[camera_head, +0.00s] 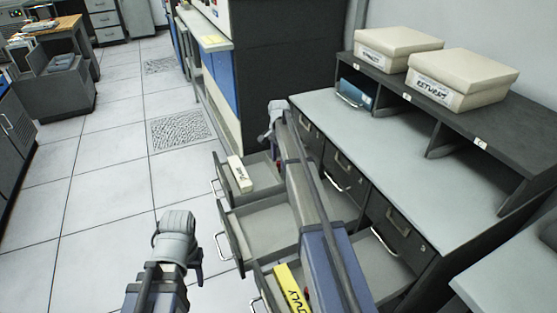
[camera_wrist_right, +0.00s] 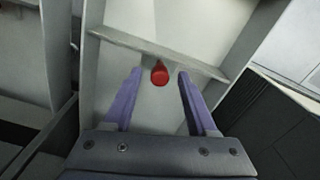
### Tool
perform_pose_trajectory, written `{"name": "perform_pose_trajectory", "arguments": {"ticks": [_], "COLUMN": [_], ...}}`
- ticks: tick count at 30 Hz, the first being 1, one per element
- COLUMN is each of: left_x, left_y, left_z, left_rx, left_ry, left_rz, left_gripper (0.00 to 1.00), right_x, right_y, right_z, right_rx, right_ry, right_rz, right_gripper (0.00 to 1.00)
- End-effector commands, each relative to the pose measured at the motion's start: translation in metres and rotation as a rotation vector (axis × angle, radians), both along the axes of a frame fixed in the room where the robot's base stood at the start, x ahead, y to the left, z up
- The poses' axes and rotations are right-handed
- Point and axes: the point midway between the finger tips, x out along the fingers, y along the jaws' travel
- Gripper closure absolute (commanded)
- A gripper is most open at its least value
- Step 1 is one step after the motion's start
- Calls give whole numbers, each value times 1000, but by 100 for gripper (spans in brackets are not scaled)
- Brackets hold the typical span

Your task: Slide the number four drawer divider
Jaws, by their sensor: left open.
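In the right wrist view, a divider (camera_wrist_right: 120,42) crosses the inside of an open grey drawer, with a red knob (camera_wrist_right: 160,74) on it. My right gripper (camera_wrist_right: 158,77) is open, its two purple fingers on either side of the knob with gaps to both. In the head view my right arm crosses over several pulled-out drawers, such as the middle one (camera_head: 262,232), and hides parts of them. I cannot read a number four on any divider. My left gripper (camera_head: 178,243) is open and empty above the floor, left of the drawers.
A yellow JULY strip (camera_head: 289,287) lies in the near drawer and a pale strip (camera_head: 240,174) in the far one. Two boxes (camera_head: 399,41) stand on the shelf above the grey desktop (camera_head: 395,150).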

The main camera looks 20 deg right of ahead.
Motion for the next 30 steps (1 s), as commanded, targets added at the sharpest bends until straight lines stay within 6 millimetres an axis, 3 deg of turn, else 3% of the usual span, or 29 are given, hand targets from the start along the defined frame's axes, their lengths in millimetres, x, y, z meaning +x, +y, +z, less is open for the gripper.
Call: {"name": "perform_pose_trajectory", "arguments": {"ticks": [14,30], "left_x": [0,0], "left_y": [0,0], "left_z": [10,74], "left_rx": [0,0], "left_ry": [0,0], "left_rz": [0,0], "left_gripper": [50,50], "right_x": [0,0], "right_y": [0,0], "right_z": [10,74], "right_rx": [1,0], "right_ry": [0,0], "right_rz": [0,0], "right_gripper": [41,41]}}
